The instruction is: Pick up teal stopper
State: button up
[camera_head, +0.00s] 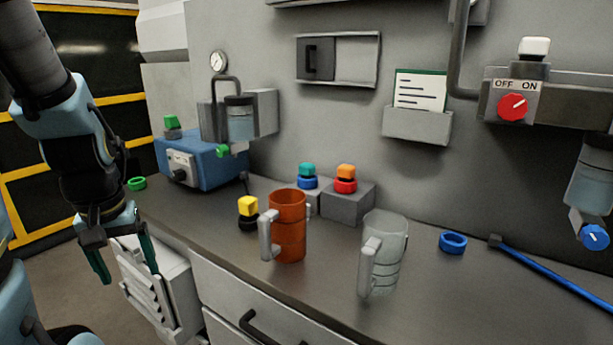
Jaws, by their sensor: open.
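The teal stopper (307,169) sits in a blue ring (307,182) on a low grey block at the back of the counter, behind the orange mug. My gripper (124,277) is at the left, pointing down in front of the counter's left end. Its two dark green fingers are apart with nothing between them. It is far to the left of the teal stopper and touches nothing that I can see.
An orange mug (290,228) and a clear mug (384,255) stand in front of the block. A yellow stopper (248,206) is left of the orange mug. An orange stopper (346,171) in a red ring is right of the teal one. A blue machine (200,160) stands at the back left.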

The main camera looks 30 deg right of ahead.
jog(key=shift+c, duration=0.3)
jog(key=w+d+r+m+p, duration=0.2)
jog(key=w+d+r+m, duration=0.4)
jog(key=w, duration=0.4)
jog(key=m+y+p, duration=0.1)
jog(key=m+p, duration=0.6)
jog(key=m, duration=1.6)
send_near(307, 164)
jog(key=shift+a+f, duration=0.2)
jog(key=shift+f, duration=0.05)
notch_tip(307, 164, down, 4)
jog(key=shift+w+a+f+p, duration=0.1)
jog(key=shift+w+f+p, duration=0.1)
jog(key=shift+p, duration=0.15)
jog(key=shift+w+a+f+p, duration=0.1)
jog(key=shift+w+f+p, duration=0.1)
jog(key=shift+f+p, duration=0.85)
jog(key=shift+w+f+p, duration=0.25)
jog(key=shift+f+p, duration=0.2)
jog(key=shift+f, duration=1.15)
grip_shut()
